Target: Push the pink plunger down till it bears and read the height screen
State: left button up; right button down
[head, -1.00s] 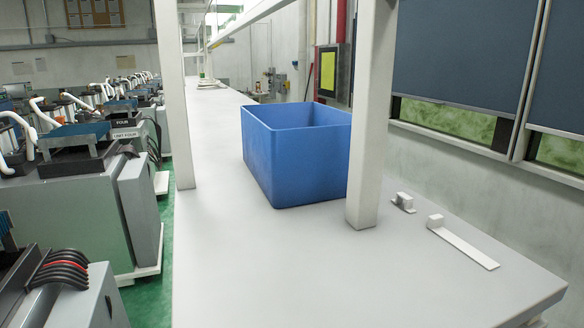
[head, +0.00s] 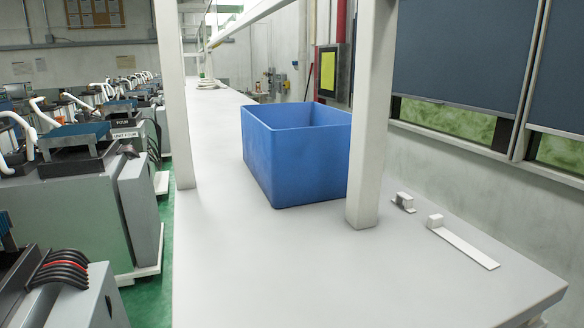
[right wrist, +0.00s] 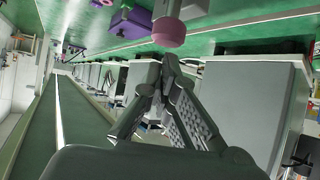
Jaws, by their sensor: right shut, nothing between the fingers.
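In the right wrist view a pink rounded end (right wrist: 169,31) on a pale shaft shows at the top; it looks like the pink plunger. My right gripper (right wrist: 158,68) is shut and empty. Its fingertips appear just below the pink end in the picture, with a small gap; I cannot tell the depth between them. The plunger's other end and what it stands in are out of view. Neither gripper shows in the head view. I cannot make out a height screen in any view.
A blue bin (head: 298,160) stands on the long pale bench (head: 240,265) beside white posts. Small white pieces (head: 462,245) lie at the bench's right. Grey machines (head: 80,215) line the left. A purple object (right wrist: 132,22) is near the pink end.

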jog(key=shift+f, duration=0.1)
dwell(0.6)
jog(key=shift+f, duration=0.3)
jog(key=shift+f+b, duration=0.9)
jog(key=shift+f, duration=0.1)
dwell(0.7)
jog(key=shift+r, duration=0.1)
notch_tip(320, 180, up, 9)
jog(key=p, duration=0.8)
jog(key=shift+p, duration=0.4)
